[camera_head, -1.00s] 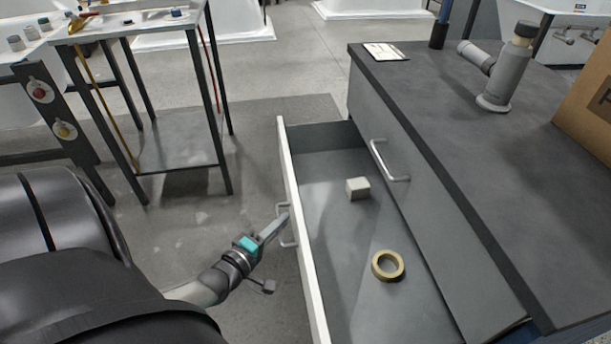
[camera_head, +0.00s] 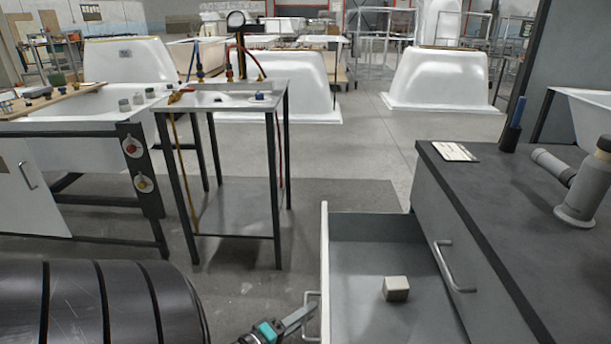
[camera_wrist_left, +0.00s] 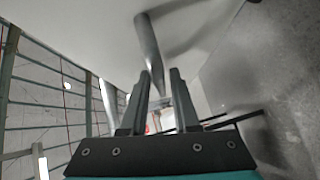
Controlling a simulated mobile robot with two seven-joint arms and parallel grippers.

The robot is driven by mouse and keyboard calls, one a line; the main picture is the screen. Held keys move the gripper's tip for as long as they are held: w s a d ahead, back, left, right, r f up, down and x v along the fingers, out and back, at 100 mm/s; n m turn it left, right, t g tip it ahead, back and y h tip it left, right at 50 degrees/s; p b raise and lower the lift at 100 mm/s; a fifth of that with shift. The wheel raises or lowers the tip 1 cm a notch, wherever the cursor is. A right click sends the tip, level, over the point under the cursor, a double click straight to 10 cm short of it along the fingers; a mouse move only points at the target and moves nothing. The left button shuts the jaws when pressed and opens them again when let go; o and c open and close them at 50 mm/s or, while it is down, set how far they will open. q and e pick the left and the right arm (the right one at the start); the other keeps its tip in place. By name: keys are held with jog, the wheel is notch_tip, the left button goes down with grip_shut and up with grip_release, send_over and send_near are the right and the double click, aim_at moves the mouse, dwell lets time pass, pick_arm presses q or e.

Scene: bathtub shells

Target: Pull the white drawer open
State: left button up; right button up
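The white drawer (camera_head: 325,270) stands well out from the grey cabinet, its white front at its left edge in the head view. Its metal handle (camera_head: 312,315) is on the outer face, low in the view. My left gripper (camera_head: 300,318) is at this handle. In the left wrist view my left gripper (camera_wrist_left: 160,90) has its fingers close together with the round handle bar (camera_wrist_left: 150,50) between their tips, and the white drawer front (camera_wrist_left: 95,25) lies just beyond. My right gripper is not in view.
A small pale block (camera_head: 396,289) lies in the drawer. A metal table (camera_head: 240,100) stands left of the drawer, with bare floor between.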

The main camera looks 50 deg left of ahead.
pick_arm(q)
jog(key=shift+o, duration=1)
jog(key=shift+s, duration=0.35)
jog(key=s+d+r+p, duration=0.1)
jog(key=s+p, duration=0.3)
jog(key=s, duration=1)
jog(key=shift+s+d+r, duration=0.15)
jog(key=shift+d+r, duration=0.05)
jog(key=shift+r, duration=0.4)
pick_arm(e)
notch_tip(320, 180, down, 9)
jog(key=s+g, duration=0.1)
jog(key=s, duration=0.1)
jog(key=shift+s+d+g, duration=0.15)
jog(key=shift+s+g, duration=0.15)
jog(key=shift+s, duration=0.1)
